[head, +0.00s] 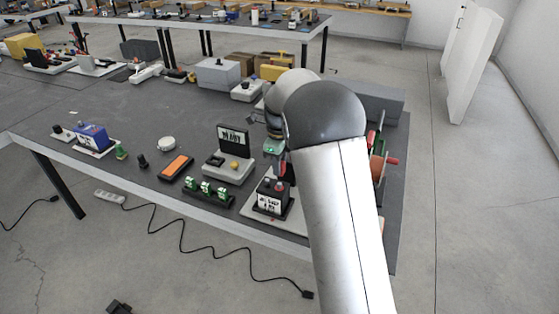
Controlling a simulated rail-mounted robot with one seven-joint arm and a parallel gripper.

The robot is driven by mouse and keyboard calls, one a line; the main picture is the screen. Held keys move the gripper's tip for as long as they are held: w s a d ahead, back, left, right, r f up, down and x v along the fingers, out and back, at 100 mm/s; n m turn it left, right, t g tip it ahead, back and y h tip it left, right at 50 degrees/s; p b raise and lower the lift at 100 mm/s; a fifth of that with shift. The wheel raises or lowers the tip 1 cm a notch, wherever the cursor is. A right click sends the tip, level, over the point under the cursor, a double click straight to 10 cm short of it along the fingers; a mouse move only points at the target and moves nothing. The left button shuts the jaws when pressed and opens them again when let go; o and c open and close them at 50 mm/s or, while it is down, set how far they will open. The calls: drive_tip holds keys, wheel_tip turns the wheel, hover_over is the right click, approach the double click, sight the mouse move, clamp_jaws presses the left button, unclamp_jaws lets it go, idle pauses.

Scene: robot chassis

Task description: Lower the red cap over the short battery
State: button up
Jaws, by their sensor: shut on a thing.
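A short battery (268,201) with a white printed label and dark top stands on a black base on a pale board, near the table's front edge. My gripper (281,176) points down just above and behind the battery's top, partly covered by my arm. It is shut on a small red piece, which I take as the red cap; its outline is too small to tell. Red also shows on the battery's top. I cannot tell whether the held piece touches the battery.
Left of the battery stand a row of green-and-white blocks (207,190), a white device with a black sign (230,164) and an orange-topped box (176,167).

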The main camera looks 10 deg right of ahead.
sight(279, 183)
drive_tip(key=shift+f+b, duration=0.4)
drive_tip(key=shift+f, duration=0.7)
drive_tip(key=shift+f+b, duration=0.75)
drive_tip(key=shift+f, duration=1.3)
idle(1.0)
drive_tip(key=o, duration=1)
wheel_tip(279, 183, up, 18)
drive_tip(key=shift+f, duration=0.25)
